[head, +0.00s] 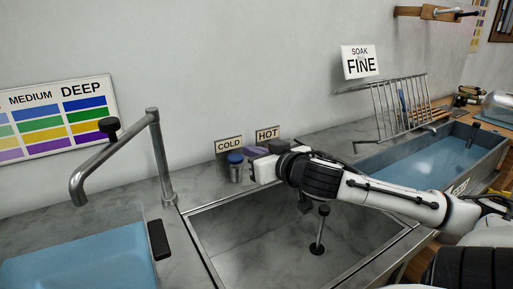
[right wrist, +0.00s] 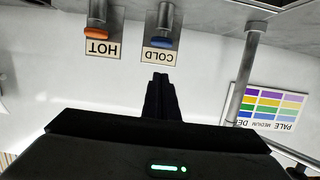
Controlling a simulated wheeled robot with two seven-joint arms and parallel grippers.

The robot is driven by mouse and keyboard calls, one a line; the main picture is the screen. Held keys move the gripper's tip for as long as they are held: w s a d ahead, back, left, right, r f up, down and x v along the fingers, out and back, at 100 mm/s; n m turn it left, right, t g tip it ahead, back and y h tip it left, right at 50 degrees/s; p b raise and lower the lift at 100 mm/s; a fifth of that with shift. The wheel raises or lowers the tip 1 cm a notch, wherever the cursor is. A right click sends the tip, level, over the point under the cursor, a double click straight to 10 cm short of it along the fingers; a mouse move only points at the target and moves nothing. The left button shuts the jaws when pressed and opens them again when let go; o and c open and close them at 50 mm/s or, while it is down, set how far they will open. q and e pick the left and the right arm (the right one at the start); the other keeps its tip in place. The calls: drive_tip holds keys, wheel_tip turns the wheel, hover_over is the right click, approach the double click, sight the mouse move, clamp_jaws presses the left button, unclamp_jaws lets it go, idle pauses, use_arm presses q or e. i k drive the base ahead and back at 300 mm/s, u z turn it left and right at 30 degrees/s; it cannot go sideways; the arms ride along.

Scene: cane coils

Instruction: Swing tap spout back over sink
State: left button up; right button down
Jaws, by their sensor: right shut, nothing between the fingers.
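The metal tap has an upright post (head: 161,160) behind the sink's left end. Its spout (head: 110,155) slants left and toward me, with its tip over the blue-water tray, not over the sink (head: 215,262). A black knob (head: 109,126) sits on the spout. The post also shows at the right of the right wrist view (right wrist: 243,75). My right gripper (head: 256,152) is shut and empty, in front of the HOT and COLD signs, right of the post and apart from it. Its closed fingers (right wrist: 160,92) point toward the COLD sign in the right wrist view. My left gripper is out of view.
A blue-capped cold valve (head: 236,166) stands close by my right gripper; the orange hot valve (right wrist: 97,33) shows in the wrist view. The blue-water tray (head: 145,222) is left of the sink. A wire rack (head: 390,105) and another water trough (head: 488,160) are right. A stopper (head: 320,230) stands in the sink.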

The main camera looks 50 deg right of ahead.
sight(109, 125)
drive_tip(key=k, duration=1.5)
